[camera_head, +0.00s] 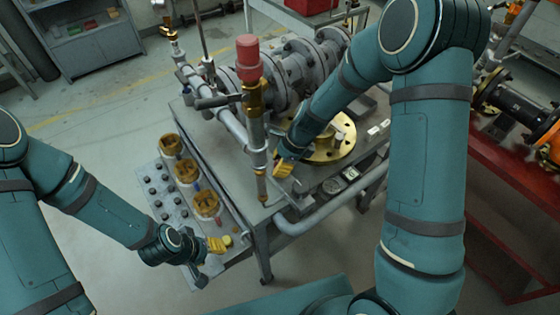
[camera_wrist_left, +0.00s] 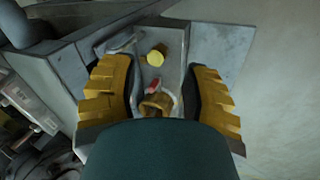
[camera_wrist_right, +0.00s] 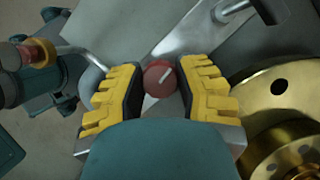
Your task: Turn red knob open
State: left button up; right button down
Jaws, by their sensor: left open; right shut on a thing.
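In the head view my right gripper (camera_head: 284,168) is beside the vertical pipe at the table's front, and I cannot make out the knob there. My left gripper (camera_head: 219,243) is open by the lower end of the grey panel. In the left wrist view a yellow round part (camera_wrist_left: 156,57) and a small red part (camera_wrist_left: 152,86) show between its open fingers, apart from them.
The panel (camera_head: 160,200) carries several brass gauges or valves (camera_head: 186,171) and dark buttons. A vertical pipe with a red cap (camera_head: 248,52) stands at the table's front. A large brass flange (camera_head: 335,148) lies right of my right gripper. Red bench (camera_head: 500,190) at right.

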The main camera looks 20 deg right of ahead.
jog(key=n+p, duration=0.1)
jog(key=n, duration=0.1)
jog(key=n+g+p, duration=0.1)
jog(key=n, duration=0.1)
jog(key=shift+n+g, duration=0.3)
jog(key=n+g+p, duration=0.1)
jog(key=n, duration=0.2)
jog(key=shift+n, duration=0.3)
jog(key=n+g+p, duration=0.1)
jog(key=n, duration=0.2)
jog(key=shift+n+g+h, duration=0.3)
jog(key=shift+g+h, duration=0.1)
pick_arm(q)
jog(key=shift+w+a+r, duration=0.1)
jog(key=shift+w+r, duration=0.15)
jog(key=shift+r, duration=0.5)
jog(key=shift+w+r, duration=0.3)
jog(key=shift+r, duration=0.45)
jog(key=shift+w+a+r, duration=0.1)
jog(key=shift+w+r, duration=0.15)
jog(key=shift+r, duration=0.5)
pick_arm(e)
jog(key=shift+s+f+n+g+h, duration=0.1)
jog(key=shift+n+g+h, duration=0.2)
jog(key=shift+n, duration=0.85)
jog(key=shift+n+g+h, duration=0.2)
jog(key=shift+n+h, duration=0.2)
jog(key=shift+n, duration=0.75)
jog(key=c, duration=0.6)
grip_release()
